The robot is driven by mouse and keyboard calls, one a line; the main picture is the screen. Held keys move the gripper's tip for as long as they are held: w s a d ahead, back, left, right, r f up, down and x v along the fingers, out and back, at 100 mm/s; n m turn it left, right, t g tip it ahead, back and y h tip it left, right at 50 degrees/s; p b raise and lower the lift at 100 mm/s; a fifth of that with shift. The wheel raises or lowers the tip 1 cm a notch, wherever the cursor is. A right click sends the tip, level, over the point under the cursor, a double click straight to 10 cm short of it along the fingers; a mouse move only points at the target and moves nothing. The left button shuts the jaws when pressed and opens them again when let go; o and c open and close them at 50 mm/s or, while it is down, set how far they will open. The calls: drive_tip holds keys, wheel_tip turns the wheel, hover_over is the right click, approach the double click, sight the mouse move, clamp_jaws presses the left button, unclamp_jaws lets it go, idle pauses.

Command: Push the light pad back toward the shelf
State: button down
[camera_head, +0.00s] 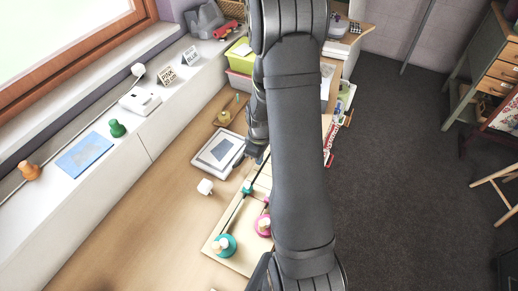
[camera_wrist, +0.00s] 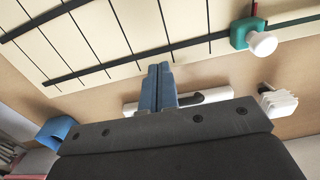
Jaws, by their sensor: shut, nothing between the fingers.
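The light pad (camera_head: 218,154), a flat grey-white panel with a pale frame, lies on the wooden table in the head view. My gripper (camera_head: 247,160) is shut and empty, low at the pad's right edge. My arm hides part of that area, and I cannot tell whether the fingers touch the pad. In the wrist view my shut blue-grey fingertips (camera_wrist: 157,72) show in front of a white strip with a dark piece, which seems to be the pad's edge (camera_wrist: 215,95).
A cream board (camera_head: 232,250) with black lines and teal and pink pieces lies in front. Behind the pad are a small wooden tray (camera_head: 222,117) and green and pink boxes (camera_head: 239,62). A white ledge (camera_head: 145,125) runs left.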

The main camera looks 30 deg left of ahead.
sight(220, 148)
drive_tip(key=a, duration=0.1)
drive_tip(key=a+f, duration=0.1)
drive_tip(key=a, duration=0.1)
drive_tip(key=shift+a, duration=0.55)
drive_tip(key=a, duration=1.2)
drive_tip(key=shift+w+a, duration=0.15)
drive_tip(key=shift+a, duration=0.2)
drive_tip(key=d, duration=0.4)
drive_tip(key=shift+d+r, duration=0.1)
drive_tip(key=shift+r, duration=0.3)
wheel_tip(220, 148, up, 9)
drive_tip(key=shift+r, duration=0.15)
